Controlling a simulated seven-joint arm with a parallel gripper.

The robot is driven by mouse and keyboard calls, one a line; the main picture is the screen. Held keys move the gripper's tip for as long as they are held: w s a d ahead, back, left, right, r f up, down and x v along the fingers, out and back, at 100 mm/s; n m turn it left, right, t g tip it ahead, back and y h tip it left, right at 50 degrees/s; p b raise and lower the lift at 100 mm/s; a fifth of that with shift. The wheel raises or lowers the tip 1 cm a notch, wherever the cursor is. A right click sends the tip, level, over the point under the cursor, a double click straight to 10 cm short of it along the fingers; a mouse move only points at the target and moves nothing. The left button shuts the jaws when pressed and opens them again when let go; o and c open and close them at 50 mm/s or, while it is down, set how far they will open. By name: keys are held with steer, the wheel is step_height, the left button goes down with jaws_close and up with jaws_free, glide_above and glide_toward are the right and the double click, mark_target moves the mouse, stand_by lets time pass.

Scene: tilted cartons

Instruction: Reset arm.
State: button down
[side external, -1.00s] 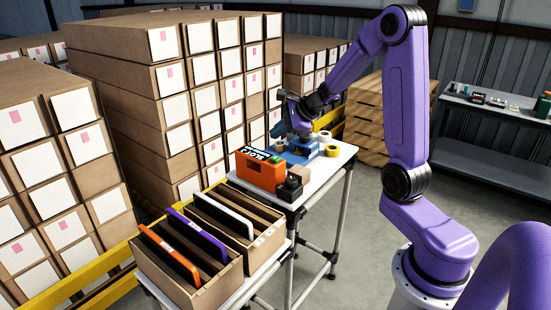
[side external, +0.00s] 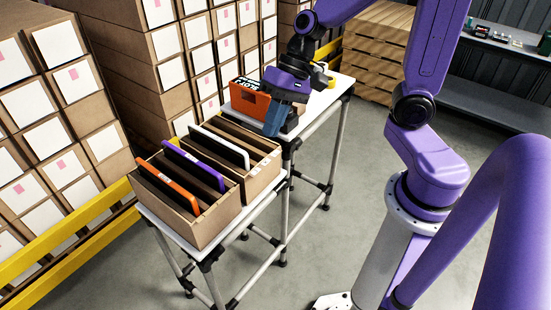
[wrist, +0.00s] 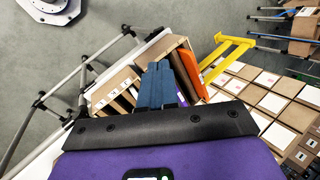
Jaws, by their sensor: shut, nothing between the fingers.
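My gripper (side external: 273,124) hangs in the air beside the orange box, near the back right end of the open cartons. Its blue fingers are together and hold nothing; they also show in the wrist view (wrist: 155,87). The two open cartons stand tilted on the near table: the front carton (side external: 208,226) and the rear carton (side external: 264,178). An orange panel (side external: 168,187) and a purple panel (side external: 194,166) stand in the front carton. A white panel (side external: 219,147) stands in the rear carton. The orange panel also shows in the wrist view (wrist: 194,74).
The orange box (side external: 249,103) with black and white lettering stands on the far table, partly hidden by my gripper. Tall stacks of boxes (side external: 50,80) and a yellow rail (side external: 55,243) line the left. A grey shelf (side external: 505,75) stands at right. Floor before the tables is clear.

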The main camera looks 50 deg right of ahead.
steer(key=s+d+n+h, duration=0.1)
steer(key=s+n+h, duration=0.1)
steer(key=s+n, duration=0.5)
steer(key=s+d+n+h, duration=0.2)
steer(key=s+n+h, duration=0.1)
steer(key=s+n, duration=0.5)
steer(key=shift+s+d+f+n+g, duration=0.25)
steer(key=shift+d+f+n+g, duration=0.05)
steer(key=shift+n, duration=0.3)
stand_by(0.3)
